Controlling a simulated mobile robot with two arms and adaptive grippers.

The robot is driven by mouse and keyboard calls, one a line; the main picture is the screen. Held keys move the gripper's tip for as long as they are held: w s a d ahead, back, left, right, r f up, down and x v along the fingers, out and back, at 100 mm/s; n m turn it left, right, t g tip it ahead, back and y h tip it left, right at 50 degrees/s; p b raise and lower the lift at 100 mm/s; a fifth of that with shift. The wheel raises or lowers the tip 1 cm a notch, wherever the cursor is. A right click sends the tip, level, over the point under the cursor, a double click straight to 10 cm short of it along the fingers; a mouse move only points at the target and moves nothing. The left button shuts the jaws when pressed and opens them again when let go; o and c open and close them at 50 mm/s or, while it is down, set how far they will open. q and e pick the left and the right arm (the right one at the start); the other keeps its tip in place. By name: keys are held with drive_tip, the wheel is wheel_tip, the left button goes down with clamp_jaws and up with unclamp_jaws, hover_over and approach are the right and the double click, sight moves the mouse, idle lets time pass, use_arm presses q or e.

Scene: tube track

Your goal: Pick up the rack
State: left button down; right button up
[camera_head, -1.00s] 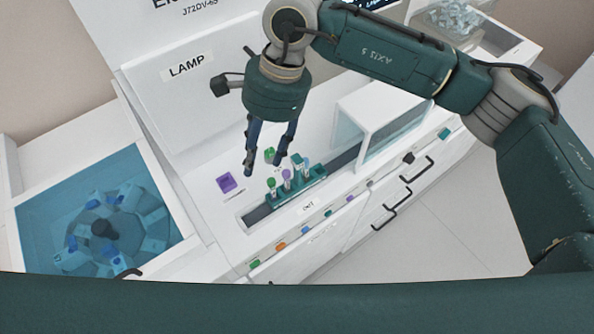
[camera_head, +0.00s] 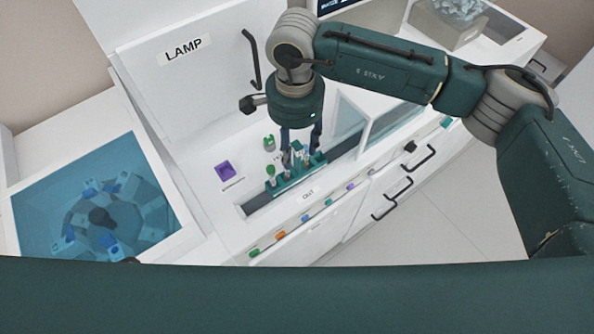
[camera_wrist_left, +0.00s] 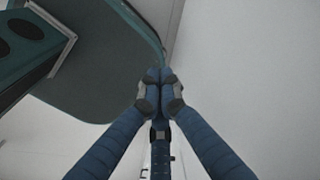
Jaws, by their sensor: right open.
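The teal rack (camera_head: 291,179) sits in the dark slot of the white bench, holding several tubes; a green-capped tube stands at its left end. My right gripper (camera_head: 300,151) points down right over the rack, open, its two fingers on either side of the rack's middle upright part. I cannot tell whether the fingers touch it. My left gripper (camera_wrist_left: 160,82) shows only in the left wrist view, its fingertips together with nothing seen between them.
A purple block (camera_head: 225,169) and a green-topped piece (camera_head: 268,143) stand on the bench behind the rack. A clear-sided white housing (camera_head: 375,125) covers the slot's right part. A blue-lidded rotor machine (camera_head: 98,200) is at left. The LAMP panel (camera_head: 185,75) rises behind.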

drive_tip(key=shift+w+f, duration=0.15)
drive_tip(key=shift+f, duration=0.55)
clamp_jaws()
drive_tip(key=shift+r, duration=0.15)
